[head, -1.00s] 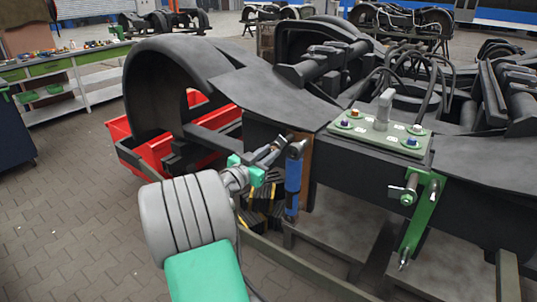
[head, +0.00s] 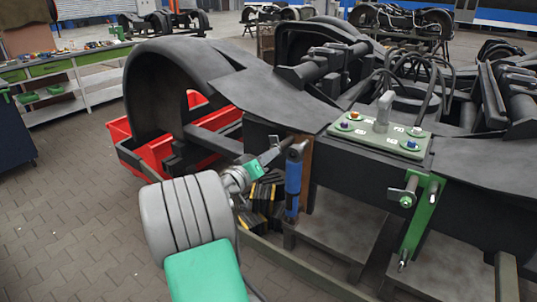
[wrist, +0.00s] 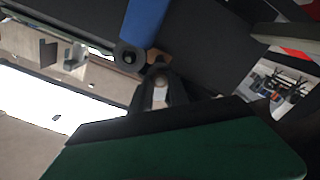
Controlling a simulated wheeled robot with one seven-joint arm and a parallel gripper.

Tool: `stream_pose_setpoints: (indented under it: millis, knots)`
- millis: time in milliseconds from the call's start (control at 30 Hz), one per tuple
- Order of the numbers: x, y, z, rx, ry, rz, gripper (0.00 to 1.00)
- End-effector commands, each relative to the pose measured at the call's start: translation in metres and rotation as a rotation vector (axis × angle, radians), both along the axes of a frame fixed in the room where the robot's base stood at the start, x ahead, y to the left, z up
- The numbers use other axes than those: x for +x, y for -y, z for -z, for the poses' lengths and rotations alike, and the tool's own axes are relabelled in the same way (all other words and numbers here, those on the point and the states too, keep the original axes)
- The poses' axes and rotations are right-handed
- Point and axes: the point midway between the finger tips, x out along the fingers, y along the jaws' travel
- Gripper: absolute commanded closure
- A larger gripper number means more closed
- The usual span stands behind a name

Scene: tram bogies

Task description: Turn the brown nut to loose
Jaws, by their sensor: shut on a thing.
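My gripper (head: 281,148) reaches to the side of the dark bogie frame, close to the top eye of a blue damper (head: 293,178). In the wrist view my gripper (wrist: 160,72) is shut, its dark fingertips close together. A small brown patch at the tips, which I take for the brown nut (wrist: 157,59), is mostly hidden by the fingers. The damper's round dark eye (wrist: 128,57) lies just left of the tips, with its blue body (wrist: 146,22) above. The nut cannot be made out in the head view.
A green plate (head: 382,137) with several coloured nuts sits on the bogie at the right. A green bracket (head: 420,215) hangs on the frame's side. A red bin (head: 120,130) stands behind at left. The paved floor (head: 75,220) at left is clear.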

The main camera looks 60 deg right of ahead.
Motion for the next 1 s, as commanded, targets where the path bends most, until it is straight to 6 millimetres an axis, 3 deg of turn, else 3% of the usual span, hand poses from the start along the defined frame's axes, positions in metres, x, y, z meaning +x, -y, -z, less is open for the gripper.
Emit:
stream_pose_setpoints:
  millis: [1000]
  knots:
    - [0.0004,0.0000,-0.0026,0.153,-0.954,-0.002,1.00]
